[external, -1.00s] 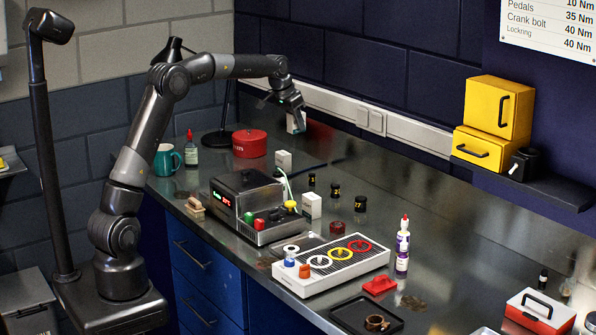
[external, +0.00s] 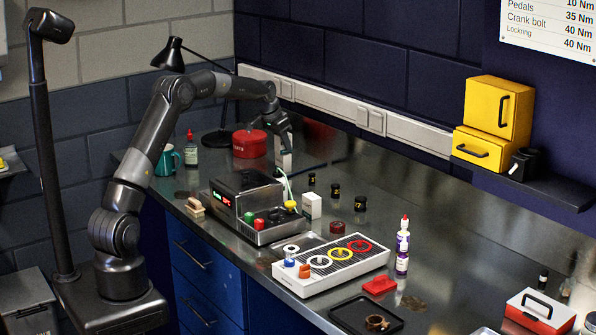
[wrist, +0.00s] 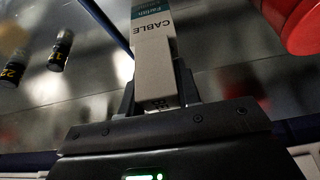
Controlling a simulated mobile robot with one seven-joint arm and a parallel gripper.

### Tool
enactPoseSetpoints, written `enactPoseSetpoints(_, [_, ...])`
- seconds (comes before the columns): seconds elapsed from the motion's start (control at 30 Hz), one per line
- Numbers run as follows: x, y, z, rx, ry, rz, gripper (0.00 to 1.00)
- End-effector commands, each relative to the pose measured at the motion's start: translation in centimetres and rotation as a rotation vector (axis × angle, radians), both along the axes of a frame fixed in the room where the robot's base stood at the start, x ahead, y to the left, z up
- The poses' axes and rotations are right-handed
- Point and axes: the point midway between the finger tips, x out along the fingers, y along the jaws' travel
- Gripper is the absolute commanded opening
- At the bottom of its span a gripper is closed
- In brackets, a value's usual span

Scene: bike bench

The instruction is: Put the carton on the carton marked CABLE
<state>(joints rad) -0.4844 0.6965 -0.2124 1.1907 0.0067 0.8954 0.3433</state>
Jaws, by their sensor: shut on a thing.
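My gripper (external: 284,132) points down near the back wall and is shut on a small white carton (wrist: 157,70). In the external view, the held carton (external: 284,142) is upright, mostly between my fingers. The white carton marked CABLE (external: 284,162) stands on the bench directly under it. In the wrist view, the CABLE carton (wrist: 152,25) shows its lettering and a teal band just past the held carton. The two look lined up. I cannot tell whether they touch or a thin gap remains.
A red tin (external: 249,144) stands close left of the cartons. The desk lamp (external: 172,54) is behind my arm. The grey machine with coloured knobs (external: 243,202) and another white carton (external: 312,206) are in front. Small dark jars (external: 335,190) stand to the right.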

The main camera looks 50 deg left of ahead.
Motion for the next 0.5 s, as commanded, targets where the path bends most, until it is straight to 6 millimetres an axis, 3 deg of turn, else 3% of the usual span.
enactPoseSetpoints(0.37, [0.03, -0.02, -0.45, 0.001, -0.002, 0.000, 0.08])
enactPoseSetpoints(0.4, [0.03, -0.02, -0.39, 0.001, -0.002, 0.000, 0.34])
enactPoseSetpoints(0.5, [0.03, -0.03, -0.39, 0.001, -0.002, 0.000, 0.42])
